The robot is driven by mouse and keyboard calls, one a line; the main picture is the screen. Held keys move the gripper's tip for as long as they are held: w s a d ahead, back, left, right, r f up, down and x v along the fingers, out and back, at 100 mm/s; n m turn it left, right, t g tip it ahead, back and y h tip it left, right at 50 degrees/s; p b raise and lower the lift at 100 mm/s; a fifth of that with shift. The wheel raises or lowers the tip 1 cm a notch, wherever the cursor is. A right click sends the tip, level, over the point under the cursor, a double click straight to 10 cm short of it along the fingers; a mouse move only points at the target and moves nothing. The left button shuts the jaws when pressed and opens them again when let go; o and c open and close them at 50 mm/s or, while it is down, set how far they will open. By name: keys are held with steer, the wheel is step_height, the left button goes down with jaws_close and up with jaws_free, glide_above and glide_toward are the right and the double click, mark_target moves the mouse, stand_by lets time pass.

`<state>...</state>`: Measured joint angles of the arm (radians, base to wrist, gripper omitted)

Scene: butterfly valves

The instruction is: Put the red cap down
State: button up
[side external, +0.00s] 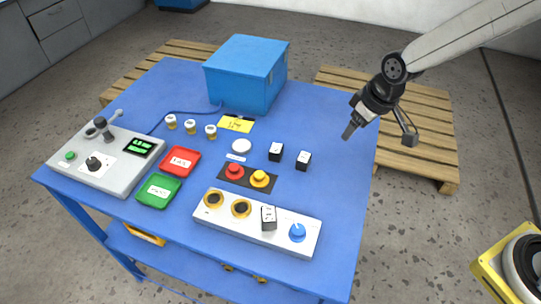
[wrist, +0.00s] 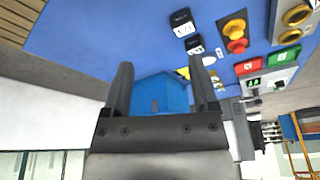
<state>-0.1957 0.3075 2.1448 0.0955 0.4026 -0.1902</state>
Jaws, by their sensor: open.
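The red cap (side external: 234,170) sits on a small black plate (side external: 247,187) on the blue table, beside a yellow cap (side external: 260,178). In the wrist view the red cap (wrist: 238,46) shows at the upper right, next to the yellow cap (wrist: 233,28). My gripper (side external: 350,131) is above the table's right side, well to the right of the red cap and apart from it. In the wrist view its two fingers (wrist: 162,66) are spread, with nothing between them but the distant blue box.
A blue box (side external: 243,80) stands at the back. Two black-and-white blocks (side external: 276,152) lie between my gripper and the caps. A white panel (side external: 240,231) with knobs is in front; red (side external: 181,161) and green (side external: 158,191) trays are left. The table's right side is clear.

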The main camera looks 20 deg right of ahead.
steer(key=s+d+m+h, duration=0.1)
steer(key=s+d+m, duration=0.2)
steer(key=s+d, duration=0.5)
steer(key=s, duration=0.4)
steer(key=shift+s+d+f+g, duration=0.2)
steer(key=shift+d+g, duration=0.1)
steer(key=shift+d, duration=0.05)
stand_by(0.4)
